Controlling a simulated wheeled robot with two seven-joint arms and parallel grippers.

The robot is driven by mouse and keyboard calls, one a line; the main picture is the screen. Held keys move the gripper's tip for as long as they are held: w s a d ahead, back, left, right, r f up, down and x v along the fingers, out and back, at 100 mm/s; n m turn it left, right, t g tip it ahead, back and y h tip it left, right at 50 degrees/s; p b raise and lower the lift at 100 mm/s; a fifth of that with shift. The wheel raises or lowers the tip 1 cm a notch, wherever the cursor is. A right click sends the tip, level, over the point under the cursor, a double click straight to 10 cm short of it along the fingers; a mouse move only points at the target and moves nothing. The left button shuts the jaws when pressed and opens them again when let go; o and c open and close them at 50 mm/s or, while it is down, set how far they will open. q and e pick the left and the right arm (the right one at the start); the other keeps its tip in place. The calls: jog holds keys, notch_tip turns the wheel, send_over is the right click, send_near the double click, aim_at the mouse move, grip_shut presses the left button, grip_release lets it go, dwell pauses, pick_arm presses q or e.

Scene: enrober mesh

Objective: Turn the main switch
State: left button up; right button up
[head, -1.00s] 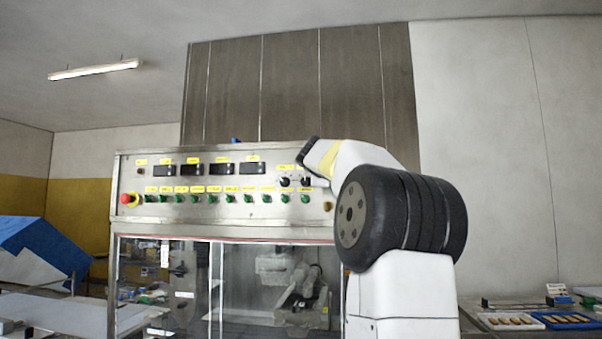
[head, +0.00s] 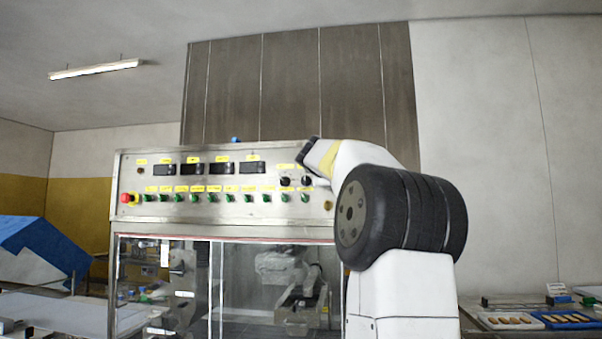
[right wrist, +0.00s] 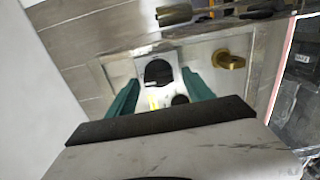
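The control panel (head: 215,213) of the steel machine fills the middle of the head view. Two black rotary knobs show at its right end, a left one (head: 285,181) and a right one (head: 307,181); labels are too small to read. My right gripper (head: 308,152) is at the panel's upper right corner. In the right wrist view my right gripper (right wrist: 160,77) has its two teal fingers apart, on either side of a pale plate with a black round knob (right wrist: 158,72). Whether the fingers touch it is unclear. My left gripper is out of view.
A red emergency button (head: 126,198) and a row of green switches line the panel. Glass doors (head: 230,290) are below.

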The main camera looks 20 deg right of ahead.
jog(key=v, duration=0.7)
jog(key=shift+s+a, duration=0.2)
jog(key=shift+s, duration=0.15)
